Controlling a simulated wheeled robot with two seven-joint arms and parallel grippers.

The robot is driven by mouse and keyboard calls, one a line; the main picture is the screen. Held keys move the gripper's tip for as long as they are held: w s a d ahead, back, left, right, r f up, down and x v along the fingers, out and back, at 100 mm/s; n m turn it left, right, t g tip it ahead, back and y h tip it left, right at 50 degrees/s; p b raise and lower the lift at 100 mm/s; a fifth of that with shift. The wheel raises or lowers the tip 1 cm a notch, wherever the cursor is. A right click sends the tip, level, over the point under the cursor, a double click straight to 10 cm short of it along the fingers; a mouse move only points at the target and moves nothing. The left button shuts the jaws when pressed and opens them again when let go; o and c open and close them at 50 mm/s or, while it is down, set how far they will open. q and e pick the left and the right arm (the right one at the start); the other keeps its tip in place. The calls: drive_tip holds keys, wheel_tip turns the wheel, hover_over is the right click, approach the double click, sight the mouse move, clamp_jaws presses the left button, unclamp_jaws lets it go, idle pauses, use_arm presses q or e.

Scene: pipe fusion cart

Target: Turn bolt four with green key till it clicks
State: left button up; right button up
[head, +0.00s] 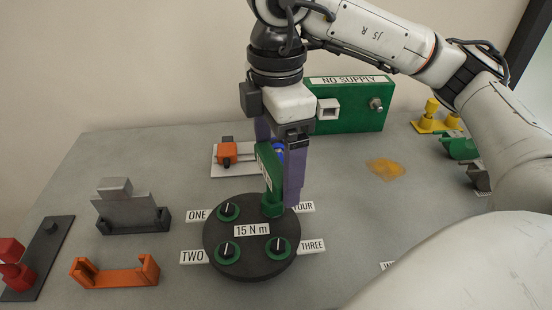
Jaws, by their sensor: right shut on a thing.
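A dark round plate (252,273) marked 15 N m lies on the table, with bolts at labels ONE, TWO, THREE and FOUR. Bolts one (228,211), two (228,251) and three (278,247) show green rings and dark tops with a white line. My right gripper (281,190) points down over the FOUR label (303,207), shut on the green key (268,171). The key's round lower end (272,205) stands at bolt four's place and hides that bolt. I cannot tell how fully it is seated. My left gripper is not in view.
Behind stands a green box (350,112) marked NO SUPPLY. An orange clamp on a white plate (216,168), a grey block holder (130,212), an orange bracket (115,275) and a red part (14,265) stand left. A yellow stand (437,124) and an orange patch (385,168) are right.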

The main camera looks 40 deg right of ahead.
drive_tip(key=shift+n, duration=0.6)
drive_tip(key=shift+r+p, duration=1.45)
drive_tip(key=shift+r, duration=0.6)
drive_tip(key=shift+r, duration=0.1)
drive_tip(key=shift+r+p, duration=0.8)
drive_tip(key=shift+r, duration=0.1)
